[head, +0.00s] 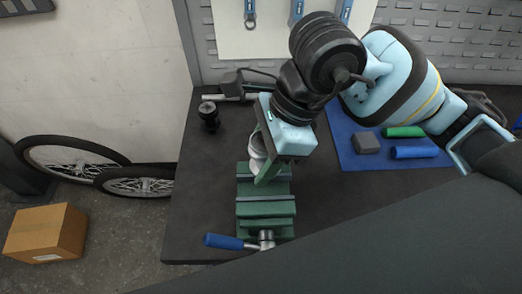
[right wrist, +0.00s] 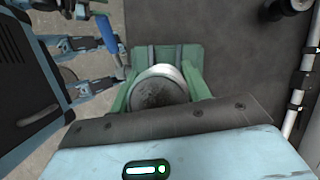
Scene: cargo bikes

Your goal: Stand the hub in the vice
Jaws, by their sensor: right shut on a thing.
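The green vice (head: 266,208) stands near the front edge of the dark bench, its blue-handled lever at the front. My right gripper (head: 263,165) points down at the vice's back end. It is shut on the hub (head: 256,146), a pale round piece between its green fingers. In the right wrist view the hub (right wrist: 158,88) shows a dark round face with a pale rim, and the vice (right wrist: 190,54) lies just beyond. I cannot tell whether the hub touches the vice.
A small black part (head: 208,114) stands on the bench at left, near a bike stand's clamp (head: 232,86). A blue mat (head: 350,148) at right holds a grey block (head: 366,143) and green and blue rolls. Wheels and a cardboard box (head: 46,232) are on the floor.

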